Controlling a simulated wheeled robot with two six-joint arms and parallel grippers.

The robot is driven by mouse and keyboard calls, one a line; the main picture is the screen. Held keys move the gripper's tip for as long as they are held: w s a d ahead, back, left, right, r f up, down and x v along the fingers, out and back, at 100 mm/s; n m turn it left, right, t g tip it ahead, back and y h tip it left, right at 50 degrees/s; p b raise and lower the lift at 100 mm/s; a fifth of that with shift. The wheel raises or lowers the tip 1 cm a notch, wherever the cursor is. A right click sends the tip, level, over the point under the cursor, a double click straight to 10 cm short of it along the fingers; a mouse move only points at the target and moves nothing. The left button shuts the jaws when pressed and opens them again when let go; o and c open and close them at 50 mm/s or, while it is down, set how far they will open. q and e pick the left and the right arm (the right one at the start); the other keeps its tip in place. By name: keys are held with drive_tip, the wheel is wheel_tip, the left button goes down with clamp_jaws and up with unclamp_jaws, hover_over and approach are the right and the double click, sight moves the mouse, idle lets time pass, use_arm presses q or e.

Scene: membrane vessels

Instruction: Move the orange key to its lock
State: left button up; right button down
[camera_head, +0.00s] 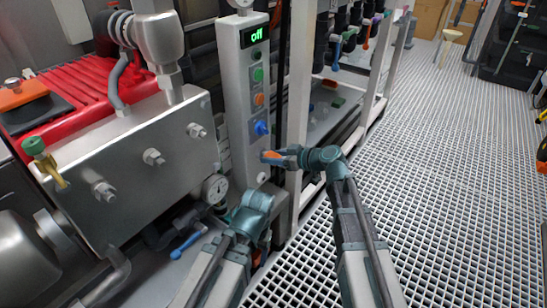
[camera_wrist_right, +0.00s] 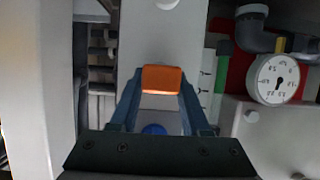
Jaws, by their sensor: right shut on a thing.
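The orange key (camera_head: 270,154) is held by my right gripper (camera_head: 283,155) in front of the lower part of the grey control column (camera_head: 240,80). In the right wrist view the orange key (camera_wrist_right: 163,79) sits between the tips of the two fingers, which are shut on it. A round orange fitting (camera_head: 259,99), perhaps its lock, is higher on the column, with a blue knob (camera_head: 262,128) below it and green ones above. The blue knob (camera_wrist_right: 154,130) also shows between the fingers in the wrist view. My left arm's wrist shows lower down; its fingers do not show.
A green "off" display (camera_head: 254,36) tops the column. A steel block (camera_head: 130,165) with bolts and a red part (camera_head: 75,95) stand to the left. A pressure gauge (camera_head: 215,190) is low beside the column. Open grated floor (camera_head: 440,180) lies to the right.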

drive_tip(key=shift+w+a, duration=0.2)
drive_tip(key=shift+a, duration=0.1)
drive_tip(key=shift+c, duration=1.5)
unclamp_jaws()
drive_tip(key=p+v, duration=0.5)
drive_tip(key=v, duration=0.9)
drive_tip(key=shift+f, duration=0.15)
